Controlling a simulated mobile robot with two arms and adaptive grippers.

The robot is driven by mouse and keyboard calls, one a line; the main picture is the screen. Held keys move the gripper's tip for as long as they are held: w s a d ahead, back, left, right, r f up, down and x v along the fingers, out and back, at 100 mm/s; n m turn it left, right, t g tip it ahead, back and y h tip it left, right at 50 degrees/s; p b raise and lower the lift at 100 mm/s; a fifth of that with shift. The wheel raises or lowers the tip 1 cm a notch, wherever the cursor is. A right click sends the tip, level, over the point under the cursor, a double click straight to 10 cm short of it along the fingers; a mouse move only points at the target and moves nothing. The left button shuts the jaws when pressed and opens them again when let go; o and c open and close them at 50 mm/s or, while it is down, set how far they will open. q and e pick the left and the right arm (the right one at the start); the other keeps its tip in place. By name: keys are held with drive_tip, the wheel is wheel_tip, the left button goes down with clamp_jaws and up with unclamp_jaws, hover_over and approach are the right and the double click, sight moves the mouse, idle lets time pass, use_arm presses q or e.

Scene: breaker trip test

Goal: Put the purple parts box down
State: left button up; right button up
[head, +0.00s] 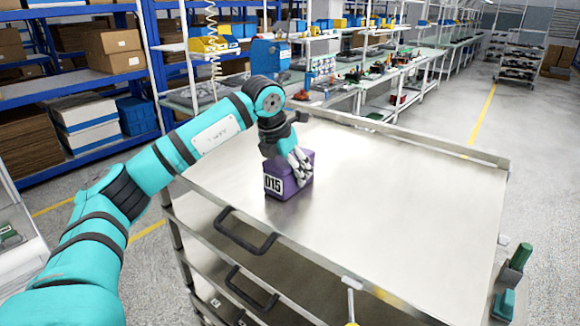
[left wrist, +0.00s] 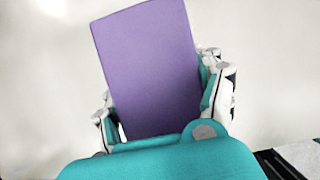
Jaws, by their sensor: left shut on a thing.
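The purple parts box (head: 288,184) is at the left part of the metal cart top (head: 400,190), with a white label reading 015 on its front. My left gripper (head: 301,165) is over it, with its fingers shut on it. In the left wrist view the purple box (left wrist: 150,65) sits between the two fingers of my left gripper (left wrist: 165,95), with pale surface around it. The box looks upright and at or just above the cart top; I cannot tell if it touches. My right gripper is not in view.
The cart top is bare to the right of the box and has a raised rim. Black handles (head: 246,232) are on its near side. Behind stand a workbench (head: 345,85) with blue and yellow bins and blue shelving with cardboard boxes (head: 113,50).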

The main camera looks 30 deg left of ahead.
use_arm(q)
drive_tip(key=shift+d, duration=0.1)
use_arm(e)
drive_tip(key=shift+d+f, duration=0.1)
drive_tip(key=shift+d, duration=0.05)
use_arm(q)
drive_tip(key=o, duration=1)
drive_tip(key=shift+f, duration=0.1)
drive_tip(key=o, duration=0.5)
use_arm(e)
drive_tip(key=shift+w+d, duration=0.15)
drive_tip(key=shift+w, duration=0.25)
use_arm(q)
drive_tip(key=shift+r, duration=0.2)
drive_tip(key=shift+s+r, duration=0.1)
drive_tip(key=shift+r, duration=0.05)
drive_tip(key=b+v, duration=0.2)
drive_tip(key=v, duration=0.9)
drive_tip(key=shift+s+r+b, duration=0.15)
drive_tip(key=shift+r+b, duration=0.05)
drive_tip(key=shift+b, duration=0.15)
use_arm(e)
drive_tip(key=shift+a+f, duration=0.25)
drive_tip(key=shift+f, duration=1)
